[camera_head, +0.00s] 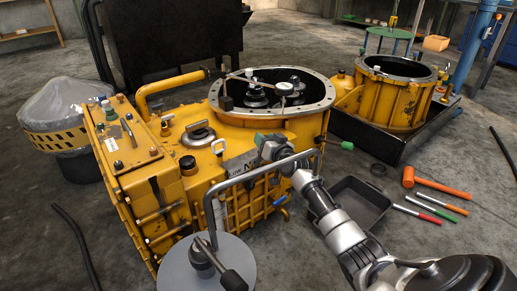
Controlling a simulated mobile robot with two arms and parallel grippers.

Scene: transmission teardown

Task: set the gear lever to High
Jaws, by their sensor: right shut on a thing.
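The yellow transmission housing (175,175) stands in the middle of the view. A light label plate (238,166) on its near upper side shows what looks like "LOW" at its left end. My right gripper (268,146) is at the right end of this plate, with my arm reaching in from the lower right. It is shut on what appears to be the gear lever, which the gripper mostly hides. The lever's exact position cannot be made out. My left gripper is not in view.
A bent grey bar (262,172) rises close to my right arm above a round grey top (238,252). A black tray (352,200), an orange hammer (440,184) and several hand tools lie on the floor. A second yellow housing (392,102) stands at the back right.

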